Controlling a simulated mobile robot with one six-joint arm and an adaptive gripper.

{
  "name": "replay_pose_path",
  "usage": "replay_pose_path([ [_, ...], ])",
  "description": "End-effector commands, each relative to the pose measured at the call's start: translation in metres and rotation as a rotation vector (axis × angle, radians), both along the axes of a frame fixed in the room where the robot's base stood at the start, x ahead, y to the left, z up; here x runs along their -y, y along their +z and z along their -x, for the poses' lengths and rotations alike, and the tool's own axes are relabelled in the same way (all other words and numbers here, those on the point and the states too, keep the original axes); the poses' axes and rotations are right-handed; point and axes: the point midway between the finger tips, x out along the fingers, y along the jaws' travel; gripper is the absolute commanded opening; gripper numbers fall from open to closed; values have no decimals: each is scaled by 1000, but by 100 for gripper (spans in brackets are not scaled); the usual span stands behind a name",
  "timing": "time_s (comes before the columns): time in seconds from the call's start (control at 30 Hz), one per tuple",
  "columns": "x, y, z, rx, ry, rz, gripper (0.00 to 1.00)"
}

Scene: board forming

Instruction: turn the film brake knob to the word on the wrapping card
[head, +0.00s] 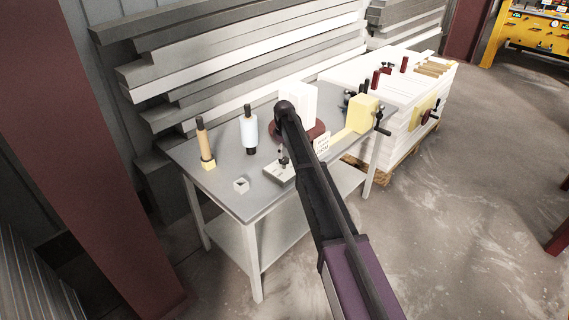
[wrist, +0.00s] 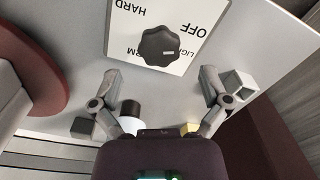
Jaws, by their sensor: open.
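The film brake knob (wrist: 158,46) is dark and lobed, with a pale mark on its right side. It sits on a white plate (wrist: 120,62) with words upside down in the wrist view: HARD, OFF, a partly hidden word starting LIGH, and one ending RM. The pale mark faces the LIGH word. My gripper (wrist: 160,76) is open, its fingers apart on either side below the knob and not touching it. In the head view the plate (head: 275,174) lies on the grey table beside my arm. A small card (head: 322,144) stands right of my arm; its writing is too small to read.
A white block (head: 302,98) stands on a round brown base behind my arm. A yellow block with a crank (head: 362,113) is at the right.

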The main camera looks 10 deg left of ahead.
Motion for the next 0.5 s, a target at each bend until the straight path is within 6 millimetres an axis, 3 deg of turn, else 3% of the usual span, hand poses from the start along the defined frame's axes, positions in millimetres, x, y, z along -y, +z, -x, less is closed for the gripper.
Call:
replay_pose_path([
  [0.2, 0, -21, 0, 0, 0, 0, 96],
  [0.5, 0, -36, 0, 0, 0, 0, 96],
])
